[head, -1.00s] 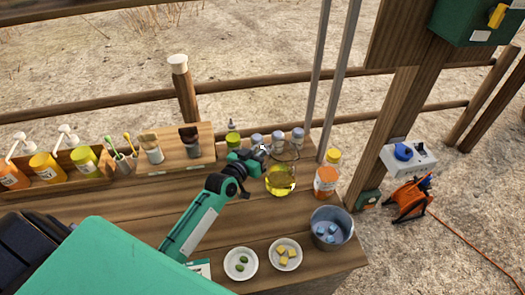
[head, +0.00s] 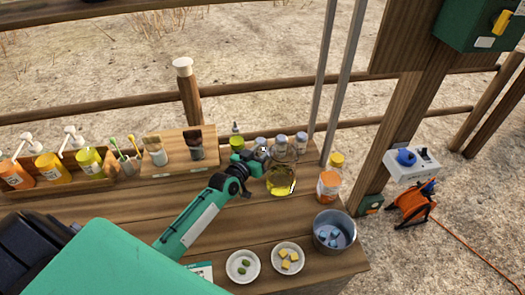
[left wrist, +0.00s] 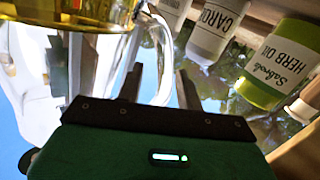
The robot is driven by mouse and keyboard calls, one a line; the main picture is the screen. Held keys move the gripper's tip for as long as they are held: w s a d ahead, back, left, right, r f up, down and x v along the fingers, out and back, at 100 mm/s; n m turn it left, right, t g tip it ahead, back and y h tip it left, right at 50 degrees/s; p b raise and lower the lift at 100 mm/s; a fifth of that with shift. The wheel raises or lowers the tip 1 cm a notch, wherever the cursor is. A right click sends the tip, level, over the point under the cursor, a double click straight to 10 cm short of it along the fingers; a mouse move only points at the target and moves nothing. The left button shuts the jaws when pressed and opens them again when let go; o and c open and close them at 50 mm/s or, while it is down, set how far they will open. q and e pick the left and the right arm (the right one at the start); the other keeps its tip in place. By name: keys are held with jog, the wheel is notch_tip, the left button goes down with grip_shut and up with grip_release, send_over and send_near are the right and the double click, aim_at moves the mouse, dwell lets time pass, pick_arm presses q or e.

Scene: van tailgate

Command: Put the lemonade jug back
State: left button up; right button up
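The lemonade jug (head: 281,184) is clear glass with yellow liquid low inside. It stands near the back right of the wooden counter, in front of a row of small bottles. My left gripper (head: 262,160) is at the jug's left side. In the left wrist view the jug's clear handle (left wrist: 166,50) passes between the two dark fingers of my left gripper (left wrist: 160,82), with visible gaps beside it, so the gripper looks open around the handle. The jug's yellow content (left wrist: 75,12) fills the top left there. My right gripper is not in view.
Small bottles (head: 302,141) stand close behind the jug, including a herb oil bottle (left wrist: 275,62). An orange jar (head: 328,186) and a metal bucket (head: 317,224) are to its right. Two plates (head: 243,280) are in front. Wooden racks hold bottles and brushes at left. The middle counter is clear.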

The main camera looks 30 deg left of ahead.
pick_arm(q)
jog(key=shift+s, duration=0.1)
jog(key=s+a+r+b, duration=0.1)
jog(key=s+a+b, duration=0.1)
jog(key=s, duration=0.9)
jog(key=shift+s, duration=0.3)
